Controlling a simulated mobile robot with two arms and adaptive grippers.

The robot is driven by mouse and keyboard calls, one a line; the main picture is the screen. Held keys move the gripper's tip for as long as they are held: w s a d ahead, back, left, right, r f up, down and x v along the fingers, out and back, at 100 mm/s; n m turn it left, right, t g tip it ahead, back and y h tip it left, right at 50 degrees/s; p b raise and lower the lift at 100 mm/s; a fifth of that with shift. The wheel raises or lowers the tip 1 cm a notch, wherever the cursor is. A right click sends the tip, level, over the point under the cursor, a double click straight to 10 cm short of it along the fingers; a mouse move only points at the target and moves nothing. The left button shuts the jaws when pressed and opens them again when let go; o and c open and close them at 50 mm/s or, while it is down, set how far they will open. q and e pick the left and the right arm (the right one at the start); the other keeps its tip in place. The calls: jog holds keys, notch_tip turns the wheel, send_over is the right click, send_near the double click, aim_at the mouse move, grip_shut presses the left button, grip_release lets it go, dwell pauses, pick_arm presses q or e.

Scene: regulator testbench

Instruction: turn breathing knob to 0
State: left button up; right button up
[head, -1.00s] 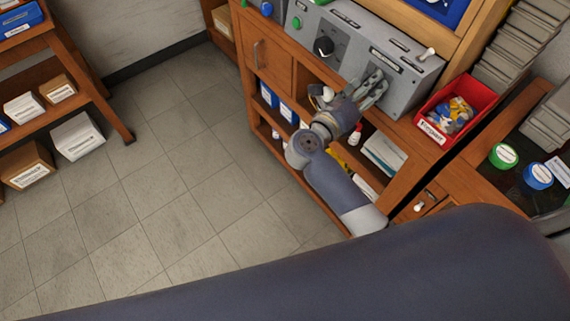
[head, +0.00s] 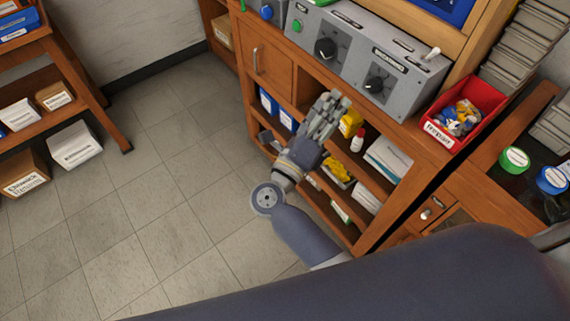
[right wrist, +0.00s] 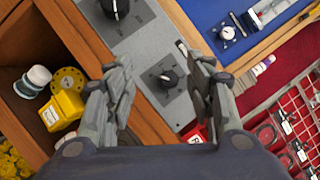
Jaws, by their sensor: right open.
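The grey testbench panel (head: 350,70) carries two dark knobs. The left knob (head: 325,48) is larger; the right knob (head: 374,84) is smaller, under a dark label. I cannot read which is the breathing knob. My right gripper (head: 335,101) is open and empty, in front of the bench and apart from the panel. In the right wrist view, the smaller knob (right wrist: 168,78) shows between the spread fingers (right wrist: 162,67), beyond them. The larger knob (right wrist: 115,8) is at the top edge there. My left gripper is not in view.
A red bin (head: 440,132) of small parts stands right of the panel.

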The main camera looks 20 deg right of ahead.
jog(key=a+f+n+t+y, duration=0.1)
jog(key=a+f+n+y, duration=0.2)
jog(key=f+n+y, duration=0.2)
jog(key=w+a+f+n+t+y+p, duration=0.1)
jog(key=a+f+n+t+y, duration=0.1)
jog(key=f+n+y, duration=0.3)
jog(key=w+a+f+n+t+y, duration=0.1)
jog(key=a+f+n+y, duration=0.3)
jog(key=f+n, duration=0.8)
jog(key=shift+n+y, duration=0.4)
jog(key=shift+f, duration=0.1)
